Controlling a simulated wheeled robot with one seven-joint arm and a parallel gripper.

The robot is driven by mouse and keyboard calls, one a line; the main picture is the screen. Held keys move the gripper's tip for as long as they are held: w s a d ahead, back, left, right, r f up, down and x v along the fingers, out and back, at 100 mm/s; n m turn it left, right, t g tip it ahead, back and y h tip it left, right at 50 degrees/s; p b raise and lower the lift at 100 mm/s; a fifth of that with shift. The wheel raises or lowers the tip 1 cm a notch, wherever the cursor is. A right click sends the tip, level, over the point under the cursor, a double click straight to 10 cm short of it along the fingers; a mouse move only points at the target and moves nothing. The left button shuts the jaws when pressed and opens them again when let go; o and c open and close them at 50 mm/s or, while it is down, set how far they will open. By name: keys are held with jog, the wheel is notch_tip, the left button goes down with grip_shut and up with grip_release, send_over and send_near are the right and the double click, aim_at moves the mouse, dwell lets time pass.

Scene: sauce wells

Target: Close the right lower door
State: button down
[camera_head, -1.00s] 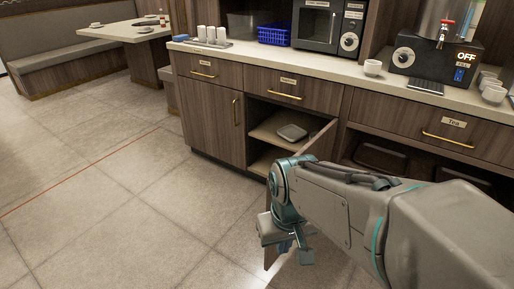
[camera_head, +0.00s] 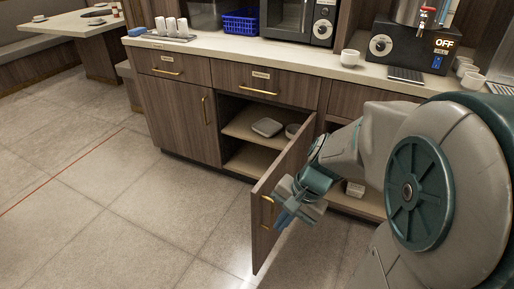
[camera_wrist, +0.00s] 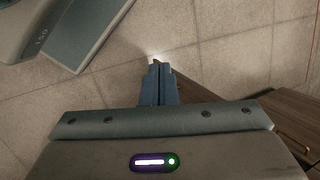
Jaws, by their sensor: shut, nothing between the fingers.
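The right lower door (camera_head: 266,207) stands swung open from the cabinet, in the middle of the head view. The dark wood door (camera_wrist: 215,95) also shows in the wrist view, just right of the fingers. I cannot tell whether the fingers touch it.
The open compartment (camera_head: 245,162) behind the door holds a grey container (camera_head: 267,127) and a bowl on its upper shelf. The left lower door (camera_head: 180,118) is shut. The counter (camera_head: 220,50) runs above. The tiled floor (camera_head: 130,220) at left is clear.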

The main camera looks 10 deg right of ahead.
jog(key=w+d+m+t+y+p, duration=0.3)
jog(key=w+d+m, duration=0.3)
jog(key=m, duration=0.5)
jog(key=m+t+b, duration=0.2)
jog(key=m+t, duration=0.1)
jog(key=m, duration=0.4)
send_near(265, 192)
jog(key=x, duration=0.5)
jog(key=shift+s+a+f, duration=0.15)
jog(key=shift+s+a, duration=0.05)
jog(key=shift+w+a, duration=0.3)
jog(key=shift+w, duration=0.1)
